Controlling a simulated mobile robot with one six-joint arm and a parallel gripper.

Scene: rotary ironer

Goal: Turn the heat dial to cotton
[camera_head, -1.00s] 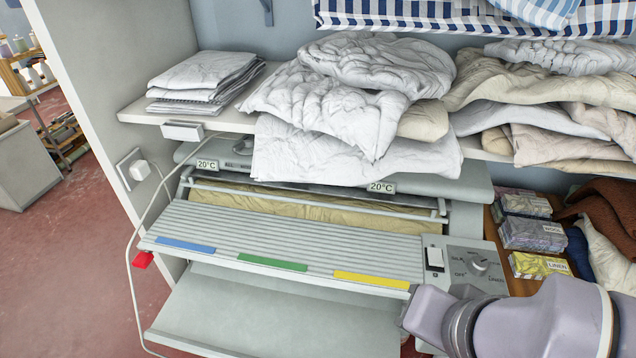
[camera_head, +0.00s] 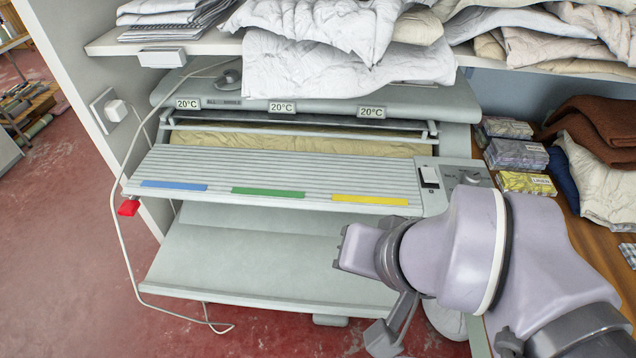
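The rotary ironer (camera_head: 290,170) stands under the shelf. Its heat dial (camera_head: 471,178) is a grey knob on the control panel at the ironer's right end. My arm covers the lower part of the panel, and the dial's pointer and lettering cannot be read now. My gripper (camera_head: 388,328) hangs low in front of the ironer, below and left of the dial and apart from it.
A white rocker switch (camera_head: 429,177) sits left of the dial. Three displays on the ironer read 20°C. Small packets (camera_head: 525,184) and folded textiles lie right of the panel. Laundry (camera_head: 320,62) overhangs the shelf above. A white cord (camera_head: 117,210) hangs at the left.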

